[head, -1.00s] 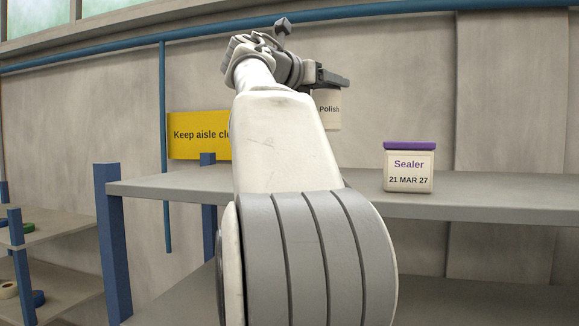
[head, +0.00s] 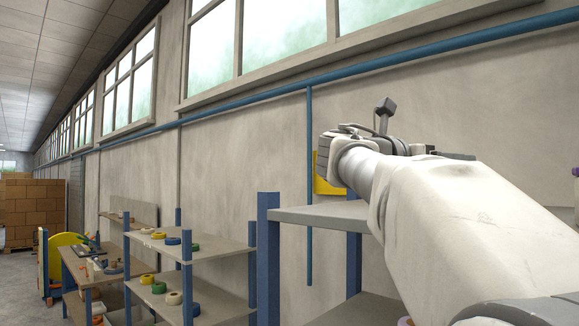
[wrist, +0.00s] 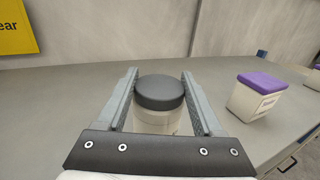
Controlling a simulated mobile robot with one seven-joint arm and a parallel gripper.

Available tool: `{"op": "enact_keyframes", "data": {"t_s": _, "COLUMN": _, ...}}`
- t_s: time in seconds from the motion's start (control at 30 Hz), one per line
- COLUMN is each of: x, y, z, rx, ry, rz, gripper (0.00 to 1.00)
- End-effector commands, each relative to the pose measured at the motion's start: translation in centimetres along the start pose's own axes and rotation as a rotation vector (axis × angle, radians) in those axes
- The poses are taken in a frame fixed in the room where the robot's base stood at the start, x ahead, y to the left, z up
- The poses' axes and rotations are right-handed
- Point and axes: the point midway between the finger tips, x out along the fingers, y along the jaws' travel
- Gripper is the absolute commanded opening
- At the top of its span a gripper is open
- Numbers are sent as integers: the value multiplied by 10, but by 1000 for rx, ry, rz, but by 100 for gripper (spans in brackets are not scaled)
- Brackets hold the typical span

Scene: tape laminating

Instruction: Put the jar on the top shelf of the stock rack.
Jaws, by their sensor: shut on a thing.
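The jar (wrist: 160,118) has a dark grey lid and a pale body. In the wrist view it stands upright between the two fingers of my gripper (wrist: 160,100), which is shut on it. A grey surface (wrist: 60,100) lies below and behind it. In the head view my gripper (head: 455,156) is partly visible beyond my arm, above a grey top shelf (head: 315,214) on blue posts. The jar is hidden there. I cannot tell from the pictures which rack is the stock rack.
A purple-lidded container (wrist: 257,95) stands right of the jar. A yellow sign (wrist: 15,28) is on the wall. In the head view, lower shelves (head: 190,248) with several tape rolls stand left, then a cluttered workbench (head: 95,262) and stacked boxes (head: 35,210).

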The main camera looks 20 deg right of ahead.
Motion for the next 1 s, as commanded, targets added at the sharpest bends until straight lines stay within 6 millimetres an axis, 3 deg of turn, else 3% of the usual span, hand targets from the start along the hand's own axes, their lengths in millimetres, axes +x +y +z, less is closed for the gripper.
{"op": "enact_keyframes", "data": {"t_s": 0.27, "x": 0, "y": 0, "z": 0, "rx": 1, "ry": -1, "rz": 0, "gripper": 0}}
{"op": "enact_keyframes", "data": {"t_s": 0.3, "x": 0, "y": 0, "z": -2, "rx": 0, "ry": 0, "rz": 0, "gripper": 70}}
{"op": "enact_keyframes", "data": {"t_s": 0.47, "x": 0, "y": 0, "z": -1, "rx": 0, "ry": 0, "rz": 0, "gripper": 98}}
{"op": "enact_keyframes", "data": {"t_s": 0.77, "x": 0, "y": 0, "z": 0, "rx": 1, "ry": 0, "rz": 0, "gripper": 98}}
{"op": "enact_keyframes", "data": {"t_s": 1.0, "x": -31, "y": 1, "z": -2, "rx": 2, "ry": 0, "rz": 5, "gripper": 98}}
